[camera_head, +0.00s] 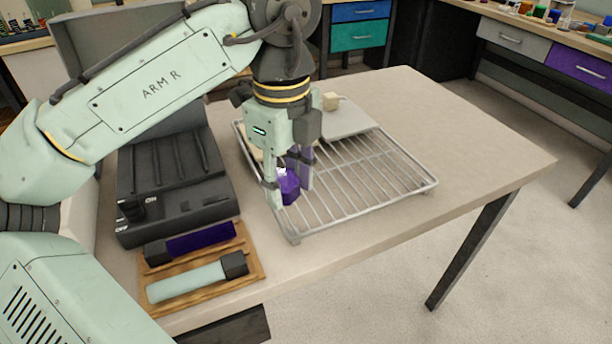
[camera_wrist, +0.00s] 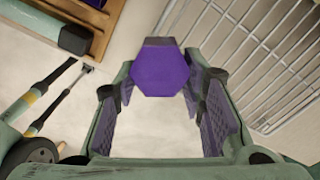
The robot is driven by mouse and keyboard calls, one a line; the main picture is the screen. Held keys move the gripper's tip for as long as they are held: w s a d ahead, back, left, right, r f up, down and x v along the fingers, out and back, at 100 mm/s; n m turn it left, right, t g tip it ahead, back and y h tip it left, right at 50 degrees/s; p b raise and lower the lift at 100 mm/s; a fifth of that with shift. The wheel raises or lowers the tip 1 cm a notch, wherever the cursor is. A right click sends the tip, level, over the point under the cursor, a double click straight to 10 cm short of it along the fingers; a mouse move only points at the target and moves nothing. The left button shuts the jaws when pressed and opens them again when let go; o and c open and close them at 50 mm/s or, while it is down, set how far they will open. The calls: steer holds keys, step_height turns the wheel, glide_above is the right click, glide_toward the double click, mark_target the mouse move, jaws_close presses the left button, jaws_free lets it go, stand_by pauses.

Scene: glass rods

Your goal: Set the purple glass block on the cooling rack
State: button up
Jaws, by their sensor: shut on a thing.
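The purple glass block (camera_head: 288,189) is held between the fingers of my gripper (camera_head: 287,186), which is shut on it. In the wrist view the block (camera_wrist: 160,73) shows a hexagonal purple face with a dark band at its far end. The cooling rack (camera_head: 365,212) is a metal wire grid lying on the table. In the head view the gripper overlaps the rack's left edge. In the wrist view the rack (camera_wrist: 258,62) lies to the right, and bare tabletop shows around the block. The block's exact height is hard to tell.
A dark grooved machine (camera_head: 170,200) stands left of the rack. A wooden tray (camera_head: 253,265) with a purple-and-black piece and a mint-handled one lies at the front left. A grey plate (camera_head: 350,118) sits behind the rack. The table's right side (camera_head: 470,150) is clear.

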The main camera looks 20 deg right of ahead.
mark_target(305, 200)
steer(key=w+d, duration=0.2)
steer(key=d, duration=0.1)
steer(key=shift+w+d+p, duration=0.1)
steer(key=shift+d+p, duration=0.2)
steer(key=shift+f, duration=1.9)
steer(key=shift+f, duration=0.2)
steer(key=o, duration=1.2)
steer(key=shift+o, duration=0.2)
steer(key=shift+r, duration=0.15)
step_height(305, 200, up, 12)
